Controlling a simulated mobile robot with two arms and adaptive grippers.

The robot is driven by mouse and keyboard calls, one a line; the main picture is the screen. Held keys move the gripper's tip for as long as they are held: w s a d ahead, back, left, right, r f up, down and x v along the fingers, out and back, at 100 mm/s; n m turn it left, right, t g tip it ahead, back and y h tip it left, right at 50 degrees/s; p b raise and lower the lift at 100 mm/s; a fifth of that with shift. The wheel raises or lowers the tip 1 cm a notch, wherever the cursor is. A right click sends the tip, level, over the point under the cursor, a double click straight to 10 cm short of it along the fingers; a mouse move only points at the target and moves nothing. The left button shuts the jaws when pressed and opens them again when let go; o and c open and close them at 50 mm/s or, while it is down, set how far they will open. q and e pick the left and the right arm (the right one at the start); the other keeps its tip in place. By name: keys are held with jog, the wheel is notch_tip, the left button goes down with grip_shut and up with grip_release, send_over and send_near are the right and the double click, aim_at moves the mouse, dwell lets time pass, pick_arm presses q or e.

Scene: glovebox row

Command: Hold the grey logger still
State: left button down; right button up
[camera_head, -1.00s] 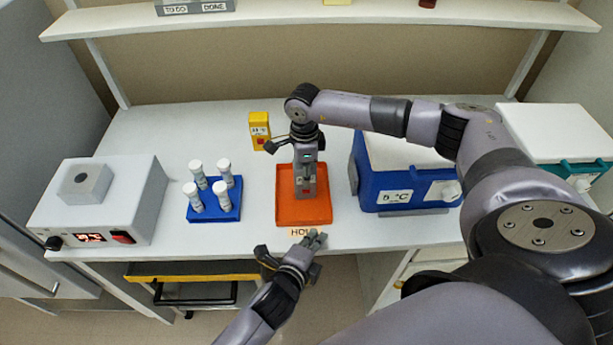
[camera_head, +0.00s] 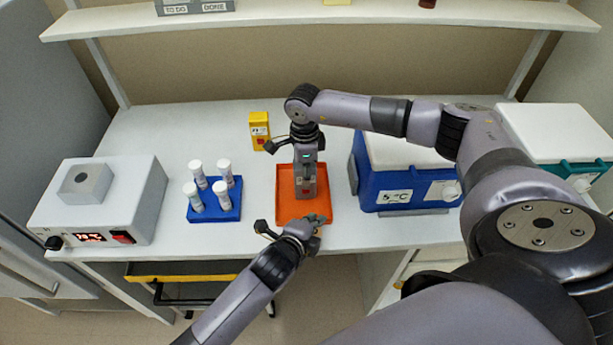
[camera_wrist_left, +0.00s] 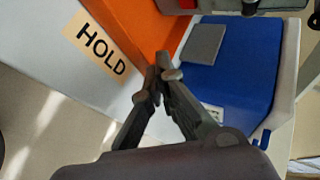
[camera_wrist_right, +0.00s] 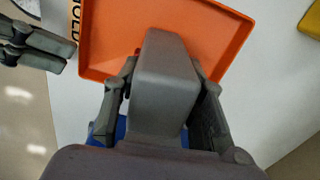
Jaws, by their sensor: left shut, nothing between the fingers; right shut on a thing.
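My left gripper (camera_head: 312,226) is shut and empty at the tray's front edge, apart from the logger. Its fingertips meet in the left wrist view (camera_wrist_left: 160,75), near the HOLD label (camera_wrist_left: 100,46).
A blue rack (camera_head: 230,213) with several white-capped tubes stands left of the tray, beside a white heater box (camera_head: 135,200). A yellow device (camera_head: 260,128) stands behind. A blue cooler (camera_head: 400,197) is close on the right.

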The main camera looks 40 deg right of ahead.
pick_arm(q)
jog(key=shift+w+d, duration=0.4)
jog(key=shift+w, duration=0.4)
jog(key=shift+w+d, duration=0.4)
jog(key=shift+w, duration=0.35)
jog(key=shift+w+d, duration=0.4)
jog(key=shift+w, duration=0.4)
jog(key=shift+w, duration=0.1)
jog(key=shift+w+d, duration=0.15)
jog(key=shift+w, duration=0.1)
jog(key=shift+w+d, duration=0.25)
jog(key=shift+w, duration=0.2)
dwell(0.4)
jog(key=shift+s+a, duration=0.5)
jog(key=shift+s, duration=0.35)
jog(key=shift+s+a, duration=0.35)
jog(key=shift+s, duration=0.4)
jog(key=shift+s+a, duration=0.4)
jog(key=shift+s, duration=0.35)
jog(key=shift+s+a, duration=0.35)
jog(key=shift+s, duration=0.4)
